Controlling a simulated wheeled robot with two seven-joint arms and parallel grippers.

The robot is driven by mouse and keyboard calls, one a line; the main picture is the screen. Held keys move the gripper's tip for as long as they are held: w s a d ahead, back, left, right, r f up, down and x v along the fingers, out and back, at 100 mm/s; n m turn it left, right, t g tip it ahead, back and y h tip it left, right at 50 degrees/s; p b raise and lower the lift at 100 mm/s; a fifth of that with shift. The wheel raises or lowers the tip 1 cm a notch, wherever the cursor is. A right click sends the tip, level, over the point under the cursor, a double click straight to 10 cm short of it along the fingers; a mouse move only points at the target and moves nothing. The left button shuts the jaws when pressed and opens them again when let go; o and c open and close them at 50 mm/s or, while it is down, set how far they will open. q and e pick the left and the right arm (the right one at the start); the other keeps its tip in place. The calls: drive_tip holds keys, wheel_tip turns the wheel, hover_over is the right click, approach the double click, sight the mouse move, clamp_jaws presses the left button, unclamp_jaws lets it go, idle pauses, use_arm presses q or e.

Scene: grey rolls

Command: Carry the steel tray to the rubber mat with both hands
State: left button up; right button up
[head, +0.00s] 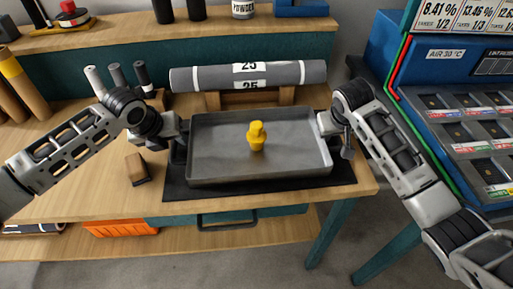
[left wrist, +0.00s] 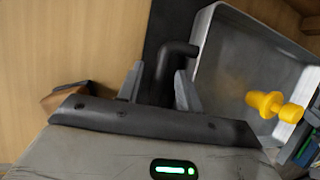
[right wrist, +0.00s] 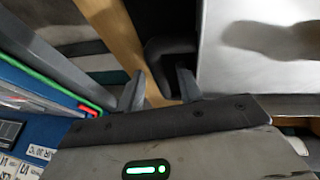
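The grey steel tray (head: 220,165) is over the black rubber mat (head: 250,189) on the wooden bench; the mat shows along its front and sides. It looks level and low, seemingly resting on the mat. A yellow knobbed piece (head: 256,138) stands upright in it. My left gripper (head: 181,142) is at the tray's left end, its fingers apart on either side of a black handle (left wrist: 166,75), with a gap showing. My right gripper (head: 328,126) is at the right end, its fingers apart with the other black handle (right wrist: 168,50) between or just beyond them.
A grey roll (head: 200,78) lies on a wooden stand behind the tray. A small wooden block (head: 137,169) lies on the bench left of the mat. A blue display unit (head: 440,90) stands at the right. Bare bench shows at front left.

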drive_tip(key=shift+r, duration=0.2)
use_arm(q)
drive_tip(key=v, duration=1.2)
use_arm(e)
drive_tip(key=v, duration=1.1)
drive_tip(key=shift+s+r, duration=0.2)
drive_tip(key=shift+r, duration=0.05)
